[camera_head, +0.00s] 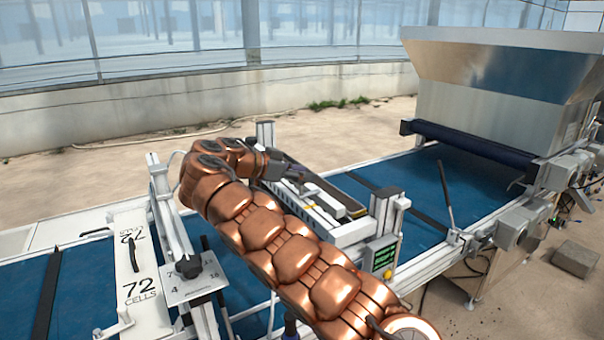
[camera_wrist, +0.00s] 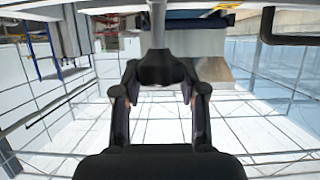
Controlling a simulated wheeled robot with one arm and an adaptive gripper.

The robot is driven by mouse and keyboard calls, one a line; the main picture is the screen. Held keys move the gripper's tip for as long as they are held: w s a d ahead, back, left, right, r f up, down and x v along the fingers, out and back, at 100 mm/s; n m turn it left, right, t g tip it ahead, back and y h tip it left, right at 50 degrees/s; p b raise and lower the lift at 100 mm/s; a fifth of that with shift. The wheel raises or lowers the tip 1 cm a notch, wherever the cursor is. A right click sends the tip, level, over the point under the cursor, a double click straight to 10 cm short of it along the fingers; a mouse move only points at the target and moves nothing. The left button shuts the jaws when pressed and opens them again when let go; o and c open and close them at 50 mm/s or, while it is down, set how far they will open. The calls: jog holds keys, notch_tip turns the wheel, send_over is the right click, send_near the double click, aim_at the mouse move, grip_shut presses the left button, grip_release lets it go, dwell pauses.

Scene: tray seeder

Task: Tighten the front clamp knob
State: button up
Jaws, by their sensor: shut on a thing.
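A dark knob (camera_wrist: 163,68) on a pale upright stem is between the fingers of my gripper (camera_wrist: 161,80) in the wrist view. The fingers are shut on its two sides; I take it for the front clamp knob. In the head view my copper-coloured arm reaches over the seeder, and my gripper (camera_head: 277,166) is at the grey and white unit across the blue belt. The knob itself is hidden or too small to tell there.
A numbered plate with a black dial knob (camera_head: 188,267) stands left of my arm. A white "72 cells" plate (camera_head: 135,255) lies further left. A small green display (camera_head: 381,258) sits close right of my arm. A large metal hopper (camera_head: 500,85) stands at the right.

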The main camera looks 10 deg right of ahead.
jog(key=o, duration=1.2)
jog(key=shift+c, duration=0.2)
jog(key=v, duration=1.2)
jog(key=shift+a, duration=0.1)
dwell(0.5)
